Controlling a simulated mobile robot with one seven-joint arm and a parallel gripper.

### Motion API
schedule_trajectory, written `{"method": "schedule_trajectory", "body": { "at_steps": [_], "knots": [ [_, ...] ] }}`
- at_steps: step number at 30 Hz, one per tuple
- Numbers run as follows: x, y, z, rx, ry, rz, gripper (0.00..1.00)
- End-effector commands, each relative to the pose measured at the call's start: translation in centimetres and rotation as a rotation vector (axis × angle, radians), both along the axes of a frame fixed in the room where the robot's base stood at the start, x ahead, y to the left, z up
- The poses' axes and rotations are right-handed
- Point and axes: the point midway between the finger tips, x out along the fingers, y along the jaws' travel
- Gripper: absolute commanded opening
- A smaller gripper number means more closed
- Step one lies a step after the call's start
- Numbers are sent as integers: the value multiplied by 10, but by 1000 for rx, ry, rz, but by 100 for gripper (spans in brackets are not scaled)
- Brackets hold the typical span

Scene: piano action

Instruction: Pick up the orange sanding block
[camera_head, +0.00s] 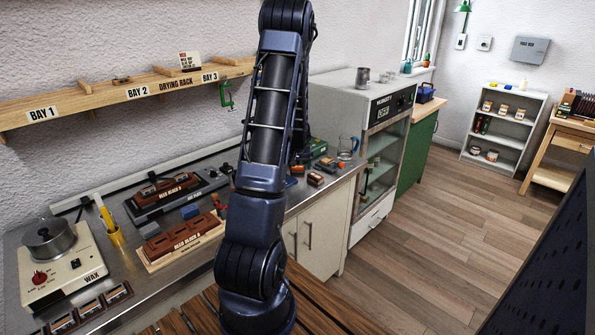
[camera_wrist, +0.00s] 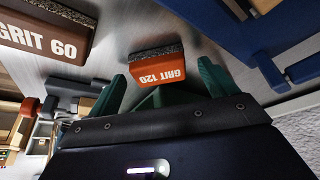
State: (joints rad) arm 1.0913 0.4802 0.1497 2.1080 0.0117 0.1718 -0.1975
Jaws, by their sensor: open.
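The orange sanding block (camera_wrist: 166,71), marked GRIT 120 and with a dark gritty side, lies on the grey metal surface in the wrist view. My gripper (camera_wrist: 162,82) is open and empty, with one green finger to the left of the block and the other to its right. The block shows between the fingertips with a gap at each side; I cannot tell how deep it sits between them.
A brown GRIT 60 block (camera_wrist: 42,38) lies left of my gripper, and a blue object (camera_wrist: 222,38) is close at the right. In the head view, the bench holds a hot plate with a pot (camera_head: 50,240), reed bench trays (camera_head: 182,240) and a glass mug (camera_head: 346,147).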

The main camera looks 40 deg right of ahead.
Motion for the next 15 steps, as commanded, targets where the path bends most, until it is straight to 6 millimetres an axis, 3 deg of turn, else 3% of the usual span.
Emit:
{"method": "schedule_trajectory", "body": {
  "at_steps": [8,15],
  "knots": [
    [0,-1,-2,-1,-1,0,85],
    [0,-1,-2,0,0,-1,39]
  ]
}}
